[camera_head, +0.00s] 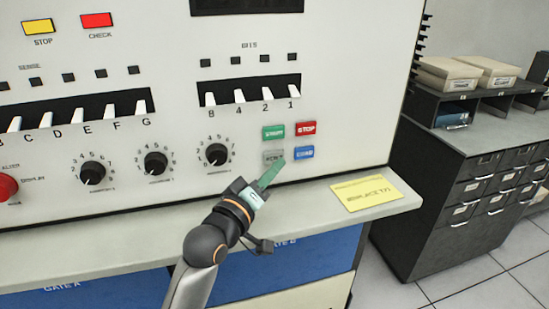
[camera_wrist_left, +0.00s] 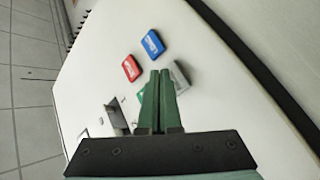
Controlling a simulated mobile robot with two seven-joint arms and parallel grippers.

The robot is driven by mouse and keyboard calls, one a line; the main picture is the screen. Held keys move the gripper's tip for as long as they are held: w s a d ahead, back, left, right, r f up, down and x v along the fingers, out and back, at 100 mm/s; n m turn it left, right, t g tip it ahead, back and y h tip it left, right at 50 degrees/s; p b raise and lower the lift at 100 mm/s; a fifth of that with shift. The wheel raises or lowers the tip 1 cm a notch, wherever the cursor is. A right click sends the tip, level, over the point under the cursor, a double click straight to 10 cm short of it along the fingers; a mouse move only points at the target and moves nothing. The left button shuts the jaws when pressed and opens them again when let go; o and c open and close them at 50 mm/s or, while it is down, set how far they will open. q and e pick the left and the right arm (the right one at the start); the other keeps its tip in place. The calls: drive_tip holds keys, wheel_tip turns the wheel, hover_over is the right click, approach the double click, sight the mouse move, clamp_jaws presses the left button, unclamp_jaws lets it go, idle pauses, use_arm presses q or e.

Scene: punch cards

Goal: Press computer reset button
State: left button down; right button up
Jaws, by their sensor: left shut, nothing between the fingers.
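The computer's white front panel (camera_head: 345,110) carries a small block of square buttons. The grey button (camera_head: 272,156) is at the lower left of the block, its lettering too blurred to read surely. A green button (camera_head: 274,132) is above it, a red STOP button (camera_head: 306,128) at upper right and a blue button (camera_head: 303,153) to its right. My left gripper (camera_head: 277,166) is shut and empty, its green fingertips at the grey button's lower right. In the left wrist view the closed fingers (camera_wrist_left: 160,76) partly cover the grey button (camera_wrist_left: 181,76); contact cannot be told.
Black knobs (camera_head: 217,153) and rows of white switches (camera_head: 267,94) sit left of and above the buttons. A ledge (camera_head: 300,196) with a yellow note (camera_head: 366,193) juts out below. A dark drawer cabinet (camera_head: 440,200) stands at right.

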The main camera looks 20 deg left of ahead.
idle(0.8)
use_arm(q)
drive_tip(key=shift+w+a+p, duration=0.2)
drive_tip(key=shift+w+p, duration=0.1)
drive_tip(key=shift+w+a, duration=0.3)
drive_tip(key=shift+w, duration=0.1)
idle(0.6)
idle(0.3)
drive_tip(key=shift+s+d+p, duration=0.5)
drive_tip(key=shift+s+p, duration=0.15)
drive_tip(key=shift+s, duration=0.05)
